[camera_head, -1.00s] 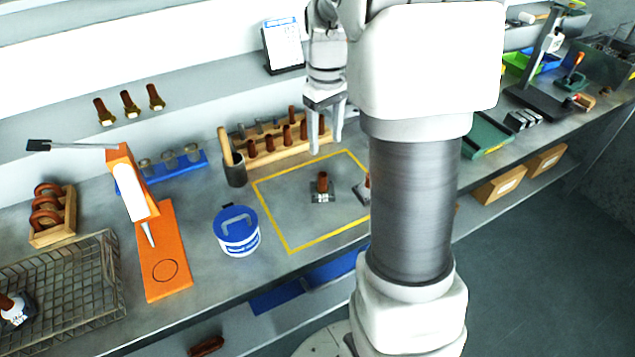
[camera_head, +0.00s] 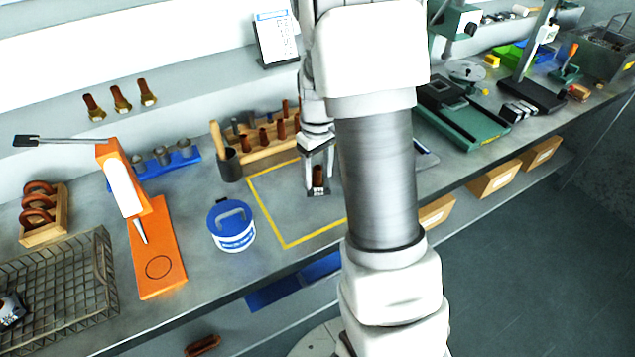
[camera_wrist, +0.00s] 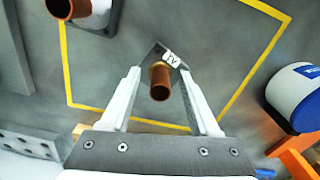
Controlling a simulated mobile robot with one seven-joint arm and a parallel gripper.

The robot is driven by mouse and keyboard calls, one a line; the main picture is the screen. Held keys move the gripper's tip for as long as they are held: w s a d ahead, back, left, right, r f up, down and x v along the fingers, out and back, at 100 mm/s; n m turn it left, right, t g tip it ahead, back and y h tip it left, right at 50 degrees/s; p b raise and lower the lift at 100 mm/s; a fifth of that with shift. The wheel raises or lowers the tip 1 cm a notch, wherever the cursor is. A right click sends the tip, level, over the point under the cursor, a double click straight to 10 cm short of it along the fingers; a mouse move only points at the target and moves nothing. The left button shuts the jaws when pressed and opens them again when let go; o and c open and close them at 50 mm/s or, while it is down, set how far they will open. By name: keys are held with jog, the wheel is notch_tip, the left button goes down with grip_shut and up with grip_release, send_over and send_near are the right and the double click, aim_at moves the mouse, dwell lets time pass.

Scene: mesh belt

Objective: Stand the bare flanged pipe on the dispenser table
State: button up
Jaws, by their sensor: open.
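A brown flanged pipe (camera_head: 318,178) stands upright on its dark flange inside the yellow outline. In the wrist view this pipe (camera_wrist: 160,82) has a small white marked tag on its flange and shows between my fingers. My gripper (camera_head: 319,185) is open and low, one finger on each side of the pipe; I cannot tell if they touch it. A second brown pipe (camera_wrist: 70,8), with a whitish collar, is cut off at the upper left of the wrist view; my arm hides it in the head view. The orange dispenser (camera_head: 125,190) has a flat table (camera_head: 158,240) marked with a circle, empty.
A blue-lidded tub (camera_head: 232,226) stands between the outline and the dispenser. A wooden rack (camera_head: 262,140) of pipes and a dark cup (camera_head: 229,165) are behind. A wire basket (camera_head: 60,290) holding a part is at left. Green equipment (camera_head: 465,115) is at right.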

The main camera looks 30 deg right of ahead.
jog(key=shift+c, duration=0.2)
grip_shut()
jog(key=shift+r, duration=0.1)
dwell(1.1)
